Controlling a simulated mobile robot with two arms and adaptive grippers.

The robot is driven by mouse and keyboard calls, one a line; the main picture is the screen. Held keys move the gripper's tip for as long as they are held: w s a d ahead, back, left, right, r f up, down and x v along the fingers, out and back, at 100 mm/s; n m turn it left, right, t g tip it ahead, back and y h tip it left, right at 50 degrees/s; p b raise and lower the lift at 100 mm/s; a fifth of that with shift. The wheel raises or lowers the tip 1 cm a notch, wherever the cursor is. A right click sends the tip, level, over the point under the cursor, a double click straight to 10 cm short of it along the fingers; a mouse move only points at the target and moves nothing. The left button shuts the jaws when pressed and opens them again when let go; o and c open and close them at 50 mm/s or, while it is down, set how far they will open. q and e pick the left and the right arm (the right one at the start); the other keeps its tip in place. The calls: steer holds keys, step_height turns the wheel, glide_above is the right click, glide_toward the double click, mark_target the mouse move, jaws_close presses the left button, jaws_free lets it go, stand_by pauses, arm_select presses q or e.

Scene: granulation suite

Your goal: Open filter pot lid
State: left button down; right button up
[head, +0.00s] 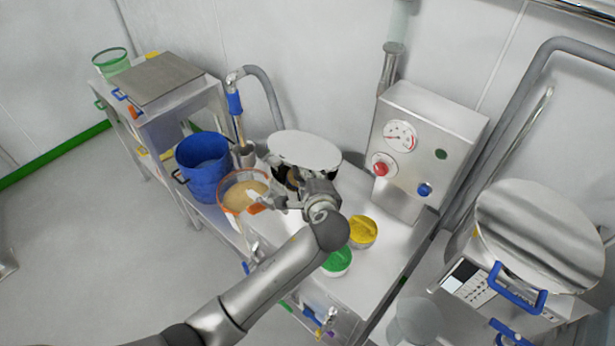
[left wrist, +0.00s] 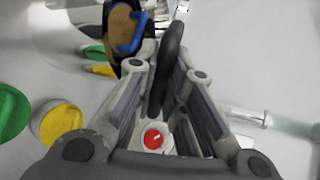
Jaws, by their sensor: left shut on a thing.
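A pale round lid-like disc (head: 303,149) sits over dark parts and a brown surface (head: 292,178) at the back middle of the bench. I take it for the filter pot's lid, but cannot tell how far it stands open. My left gripper (head: 296,188) is just in front of and below the disc's edge. In the left wrist view its fingers are shut on a dark, curved, upright handle (left wrist: 168,65). The arm and gripper hide much of the pot in the head view. My right gripper is not in view.
Left of the gripper stand an orange-rimmed bowl of tan granules (head: 240,196) and a blue bucket (head: 203,160). Yellow (head: 362,232) and green (head: 337,262) round pieces lie in front. A control box (head: 421,145) and a large steel drum lid (head: 540,235) stand right.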

arm_select(q)
steer(key=shift+m+g+y, duration=0.4)
steer(key=shift+m+g, duration=0.2)
steer(key=shift+g, duration=0.2)
steer(key=shift+w+d+r+p, duration=0.15)
steer(key=shift+w+d+r, duration=0.15)
steer(key=shift+r, duration=0.45)
steer(key=shift+w+d+r+p, duration=0.2)
steer(key=shift+w+r, duration=0.2)
steer(key=shift+r, duration=0.35)
steer(key=shift+w+d+r+p, duration=0.15)
steer(key=shift+w+d+r, duration=0.15)
steer(key=shift+r, duration=0.45)
steer(key=c, duration=1.5)
jaws_free()
step_height(320, 180, up, 10)
